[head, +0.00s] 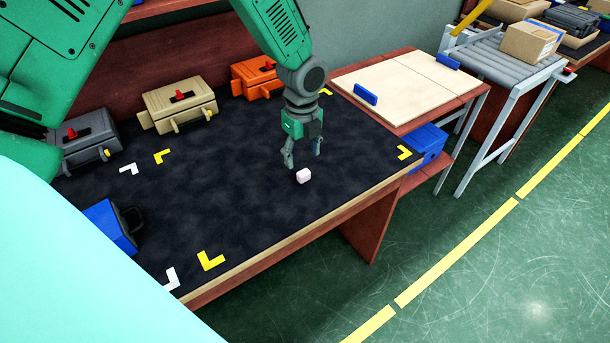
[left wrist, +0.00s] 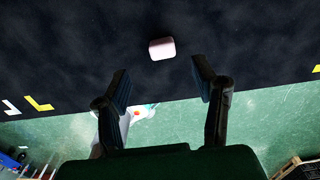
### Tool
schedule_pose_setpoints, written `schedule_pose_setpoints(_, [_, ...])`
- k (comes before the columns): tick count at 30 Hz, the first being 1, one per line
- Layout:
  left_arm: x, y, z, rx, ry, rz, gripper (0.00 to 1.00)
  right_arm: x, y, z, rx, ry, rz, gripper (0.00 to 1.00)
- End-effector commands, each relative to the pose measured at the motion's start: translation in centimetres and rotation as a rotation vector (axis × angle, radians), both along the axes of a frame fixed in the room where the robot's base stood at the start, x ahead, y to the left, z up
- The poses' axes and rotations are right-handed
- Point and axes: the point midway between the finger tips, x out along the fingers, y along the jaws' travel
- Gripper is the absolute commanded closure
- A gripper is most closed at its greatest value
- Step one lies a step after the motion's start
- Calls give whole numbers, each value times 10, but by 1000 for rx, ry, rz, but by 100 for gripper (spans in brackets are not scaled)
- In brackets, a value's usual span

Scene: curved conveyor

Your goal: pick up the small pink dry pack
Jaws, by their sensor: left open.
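The small pink dry pack (head: 303,175) lies on the dark mat of the table, near its front edge. It also shows in the left wrist view (left wrist: 162,48), just beyond the fingertips and roughly centred between them. My left gripper (head: 303,160) points down close to the pack, with its fingers spread. In the left wrist view the left gripper (left wrist: 158,82) is open and nothing is between its fingers. I cannot tell its exact height above the mat. My right gripper is not in view.
The dark mat (head: 210,190) is clear around the pack. Orange (head: 250,75), tan (head: 180,105) and grey (head: 88,140) cases stand along the back and left. A blue case (head: 110,228) is at the left. A pale-topped table (head: 405,88) and roller conveyor (head: 500,60) stand to the right.

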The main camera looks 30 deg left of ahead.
Motion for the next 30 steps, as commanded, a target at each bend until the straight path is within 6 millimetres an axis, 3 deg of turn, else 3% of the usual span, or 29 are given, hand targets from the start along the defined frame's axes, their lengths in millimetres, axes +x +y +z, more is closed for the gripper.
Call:
schedule_pose_setpoints(3, [0,3,-15,-2,2,2,47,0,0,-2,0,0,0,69])
schedule_pose_setpoints(8, [0,1,-25,-3,1,1,47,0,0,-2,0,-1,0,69])
schedule_pose_setpoints(17, [1,-9,-66,-2,2,2,47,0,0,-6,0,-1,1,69])
schedule_pose_setpoints(26, [1,-9,-71,-4,-1,2,47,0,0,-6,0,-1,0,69])
schedule_pose_setpoints(30, [1,-8,-71,-4,-1,2,86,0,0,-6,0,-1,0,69])
